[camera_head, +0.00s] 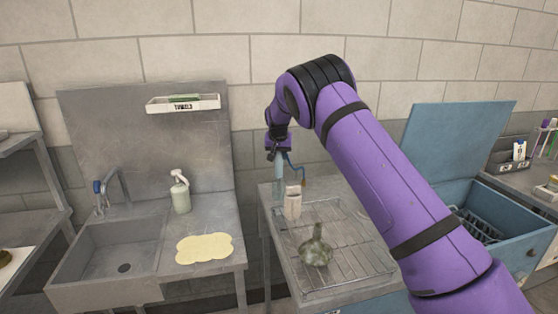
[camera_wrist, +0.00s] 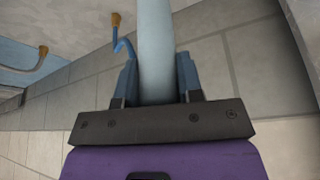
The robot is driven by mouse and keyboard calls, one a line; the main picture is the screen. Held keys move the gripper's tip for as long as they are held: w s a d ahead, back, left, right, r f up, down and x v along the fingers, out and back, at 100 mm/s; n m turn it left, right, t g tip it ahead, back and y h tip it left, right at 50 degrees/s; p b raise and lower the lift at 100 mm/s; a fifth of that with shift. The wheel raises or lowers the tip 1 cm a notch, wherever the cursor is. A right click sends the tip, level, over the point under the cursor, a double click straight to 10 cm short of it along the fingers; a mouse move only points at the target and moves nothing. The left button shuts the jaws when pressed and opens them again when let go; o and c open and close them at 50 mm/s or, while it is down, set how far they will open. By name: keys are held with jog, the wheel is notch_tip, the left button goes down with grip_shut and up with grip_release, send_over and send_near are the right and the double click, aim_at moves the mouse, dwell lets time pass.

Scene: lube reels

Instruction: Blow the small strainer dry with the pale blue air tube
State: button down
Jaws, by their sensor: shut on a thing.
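My gripper (camera_head: 279,156) is shut on the pale blue air tube (camera_head: 278,182), which hangs down above the back left of the wire rack. In the wrist view the tube (camera_wrist: 156,40) runs between the two blue fingers of my gripper (camera_wrist: 158,78). A thin blue hose with an orange-brown end (camera_wrist: 116,20) shows beside it. A grey-green, funnel-like piece with an upright neck (camera_head: 315,250) stands on the rack, apart from the tube; it may be the small strainer, but I cannot tell for sure. The tube's lower end is near a whitish container and partly unclear.
The whitish container (camera_head: 292,203) stands at the back left of the wire rack (camera_head: 350,262). A sink (camera_head: 110,255), spray bottle (camera_head: 180,193) and yellow cloth (camera_head: 204,248) are at left. An open blue chest (camera_head: 505,250) is at right. The rack's front and middle right are mostly bare.

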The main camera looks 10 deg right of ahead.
notch_tip(320, 180, up, 20)
jog(key=shift+r, duration=0.25)
dwell(0.9)
jog(key=s, duration=4.5)
